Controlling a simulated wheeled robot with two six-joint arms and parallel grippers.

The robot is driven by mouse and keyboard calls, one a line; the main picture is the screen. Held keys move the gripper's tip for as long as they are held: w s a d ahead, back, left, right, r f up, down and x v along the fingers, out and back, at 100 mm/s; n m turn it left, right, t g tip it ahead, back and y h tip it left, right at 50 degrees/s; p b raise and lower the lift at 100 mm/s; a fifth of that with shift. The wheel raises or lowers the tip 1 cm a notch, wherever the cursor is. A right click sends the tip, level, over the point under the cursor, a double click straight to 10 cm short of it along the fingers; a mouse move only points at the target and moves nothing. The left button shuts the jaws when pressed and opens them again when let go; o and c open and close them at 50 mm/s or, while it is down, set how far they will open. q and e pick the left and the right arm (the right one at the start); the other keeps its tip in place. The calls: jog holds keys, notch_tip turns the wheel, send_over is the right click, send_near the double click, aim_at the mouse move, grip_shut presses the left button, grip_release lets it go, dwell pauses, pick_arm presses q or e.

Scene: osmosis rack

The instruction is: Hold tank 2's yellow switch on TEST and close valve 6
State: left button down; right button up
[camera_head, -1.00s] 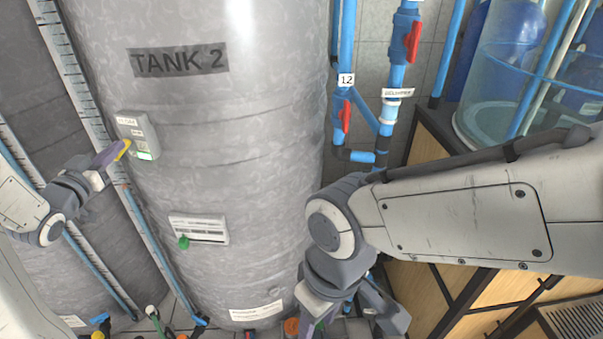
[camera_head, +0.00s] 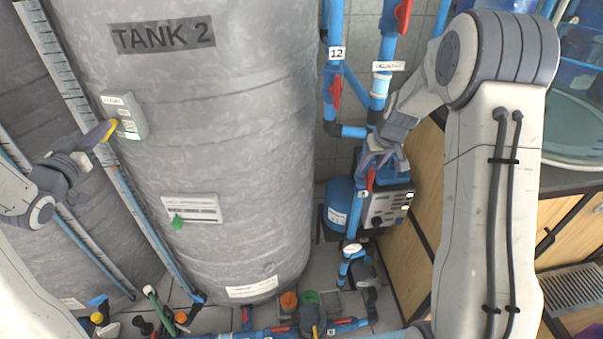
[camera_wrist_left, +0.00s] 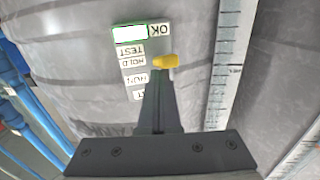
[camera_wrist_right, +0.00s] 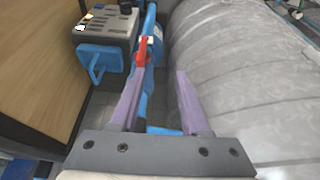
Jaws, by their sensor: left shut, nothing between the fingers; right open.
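Tank 2 (camera_head: 240,130) is the large grey tank. Its switch box (camera_head: 132,105) has a yellow switch (camera_wrist_left: 166,61) beside the TEST and HOLD labels and a lit green panel (camera_wrist_left: 131,34). I cannot tell which label it points to. My left gripper (camera_head: 108,131) is shut with its tips at the yellow switch, not gripping it. My right gripper (camera_head: 375,158) is open near a red valve handle (camera_head: 370,179) on a blue pipe. In the right wrist view this handle (camera_wrist_right: 141,52) is just beyond the left finger. Its small number label is too small to read surely.
A blue pump with a grey control box (camera_head: 388,207) stands behind the pipe. Valve 12's red handle (camera_head: 337,91) is up and to the left. Several pipes and valves run along the floor in front of the tank. A wooden cabinet (camera_head: 425,190) is on the right.

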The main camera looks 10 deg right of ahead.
aim_at(369, 181)
jog(key=w+d+f, duration=0.1)
jog(key=f, duration=0.3)
jog(key=w+d+f, duration=0.1)
jog(key=w+f, duration=0.1)
jog(key=f, duration=0.2)
jog(key=w+d+f, duration=0.1)
jog(key=w+f, duration=0.1)
jog(key=f, duration=0.2)
jog(key=shift+w+f, duration=0.1)
jog(key=shift+w, duration=0.15)
grip_shut()
